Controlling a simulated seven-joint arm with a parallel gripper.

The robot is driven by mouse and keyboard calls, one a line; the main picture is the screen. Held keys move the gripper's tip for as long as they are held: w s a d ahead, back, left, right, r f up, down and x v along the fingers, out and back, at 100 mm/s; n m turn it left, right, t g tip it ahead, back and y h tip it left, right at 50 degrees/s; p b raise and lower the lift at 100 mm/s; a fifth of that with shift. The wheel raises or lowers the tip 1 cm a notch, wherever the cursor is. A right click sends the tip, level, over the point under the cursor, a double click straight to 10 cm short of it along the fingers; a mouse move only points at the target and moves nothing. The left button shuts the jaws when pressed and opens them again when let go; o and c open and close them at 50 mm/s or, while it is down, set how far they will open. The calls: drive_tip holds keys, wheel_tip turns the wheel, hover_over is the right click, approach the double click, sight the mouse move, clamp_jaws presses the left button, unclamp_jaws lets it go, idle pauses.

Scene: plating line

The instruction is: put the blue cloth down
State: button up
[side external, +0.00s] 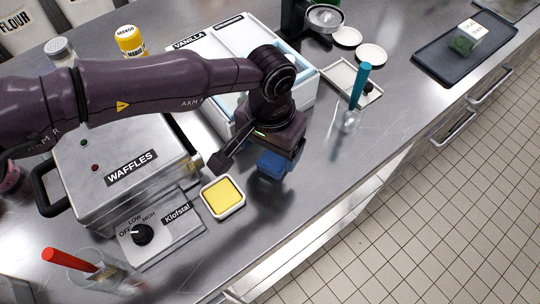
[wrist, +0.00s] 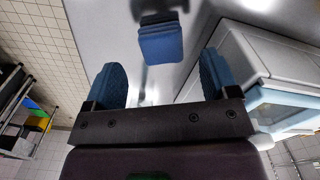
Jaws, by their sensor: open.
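The blue cloth (wrist: 161,44) shows in the wrist view as a small, compact, dark-edged blue piece. It lies beyond my fingertips, roughly centred between them. My gripper (wrist: 162,76) is open, its two blue-padded fingers wide apart, with clear space between them and no contact with the cloth visible. In the side external view a blue shape (side external: 272,165) shows right below my gripper's dark body, above the steel counter. Whether the cloth rests flat on the counter is unclear.
A waffle iron (side external: 125,165) and a square dish of yellow batter (side external: 223,197) stand left of my gripper. A white ice-cream box (side external: 302,97) is behind. A glass with a teal-handled tool (side external: 350,120) stands right. The steel counter's front edge is close; counter between is clear.

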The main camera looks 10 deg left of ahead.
sight(270, 164)
wheel_tip(270, 164, up, 7)
drive_tip(key=shift+f, duration=0.2)
drive_tip(key=w+a+r+n+t, duration=0.1)
drive_tip(key=w+a+r, duration=0.3)
drive_tip(key=a+r, duration=0.85)
drive_tip(key=s+a+r+n+t+h, duration=0.1)
drive_tip(key=s+a+r, duration=0.1)
drive_tip(key=a+r, duration=0.85)
drive_tip(key=s+a+r+n+t, duration=0.2)
drive_tip(key=s+a+r, duration=0.2)
drive_tip(key=s+a, duration=0.85)
drive_tip(key=s+a+f+t+y, duration=0.1)
drive_tip(key=s+a+f, duration=0.3)
drive_tip(key=s+a, duration=0.4)
drive_tip(key=shift+s+f+n+t, duration=0.3)
drive_tip(key=shift+s+f, duration=0.1)
drive_tip(key=shift+s, duration=0.2)
